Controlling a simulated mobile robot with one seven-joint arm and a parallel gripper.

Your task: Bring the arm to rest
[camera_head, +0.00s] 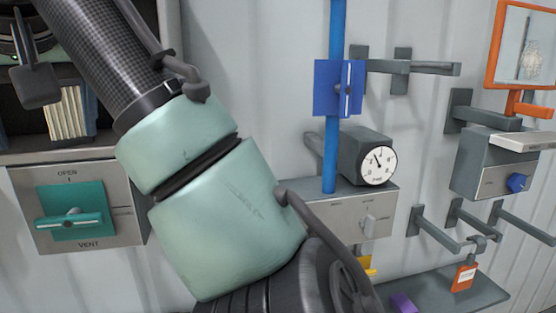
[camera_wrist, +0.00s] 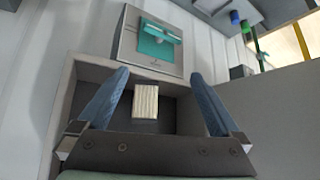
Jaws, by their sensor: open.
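My gripper (camera_wrist: 158,74) is open in the wrist view, with its two blue-grey fingers spread wide and nothing held between them. Beyond the fingers is a grey open compartment with a small pale, ribbed block (camera_wrist: 146,101) in it. The block appears between the fingers, apart from both. My arm (camera_head: 225,215) crosses the left and middle of the head view from upper left to bottom.
A blue pipe (camera_head: 331,140), a round gauge (camera_head: 377,165), wall hooks (camera_head: 440,231) and a shelf with an orange tag (camera_head: 464,277) are right of my arm.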

